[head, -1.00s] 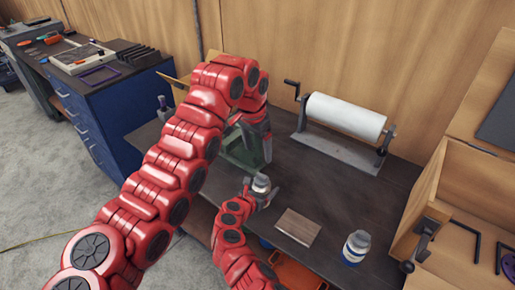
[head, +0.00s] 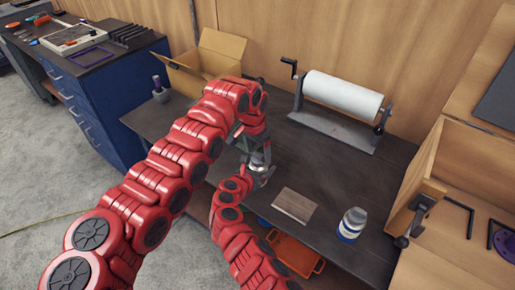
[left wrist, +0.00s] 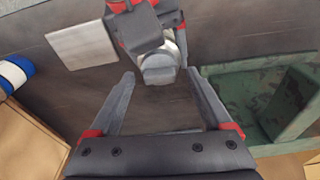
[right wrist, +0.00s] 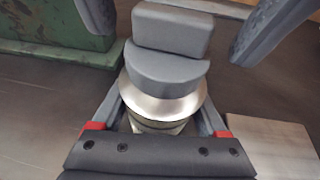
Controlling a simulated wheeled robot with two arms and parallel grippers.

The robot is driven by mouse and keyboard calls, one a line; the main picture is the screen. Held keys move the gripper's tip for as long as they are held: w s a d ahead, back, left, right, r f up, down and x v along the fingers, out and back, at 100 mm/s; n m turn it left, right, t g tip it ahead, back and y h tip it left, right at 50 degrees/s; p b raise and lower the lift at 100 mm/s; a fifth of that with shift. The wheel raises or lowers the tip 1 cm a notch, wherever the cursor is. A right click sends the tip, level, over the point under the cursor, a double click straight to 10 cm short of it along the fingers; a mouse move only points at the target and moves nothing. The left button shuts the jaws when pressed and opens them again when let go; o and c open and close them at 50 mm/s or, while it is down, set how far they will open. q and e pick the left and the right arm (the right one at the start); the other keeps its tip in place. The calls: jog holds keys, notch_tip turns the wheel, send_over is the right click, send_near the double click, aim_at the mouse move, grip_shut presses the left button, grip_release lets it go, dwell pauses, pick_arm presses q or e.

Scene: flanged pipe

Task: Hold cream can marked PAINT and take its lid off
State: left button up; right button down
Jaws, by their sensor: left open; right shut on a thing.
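A pale metallic can (head: 260,158) is held by my right gripper (head: 262,170) above the bench. In the right wrist view the fingers of my right gripper lie against both sides of the silvery can (right wrist: 165,108). A grey block-like shape (right wrist: 168,65) covers the can's top; I cannot tell whether it belongs to the lid. My left gripper (left wrist: 160,75) is open above the can (left wrist: 158,66), its fingertips spread to either side of the top, without visible contact. The PAINT marking and cream colour cannot be made out.
A flat greyish plate (head: 294,205) and a white jar with a blue band (head: 351,225) stand on the bench to the right. Behind are a paper roll on a stand (head: 343,95) and an open cardboard box (head: 218,48).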

aim_at(258, 154)
pick_arm(q)
grip_shut()
dwell(0.3)
jog(key=shift+r, duration=0.25)
dwell(0.6)
jog(key=shift+r, duration=0.85)
jog(key=shift+r, duration=2.05)
pick_arm(e)
grip_release()
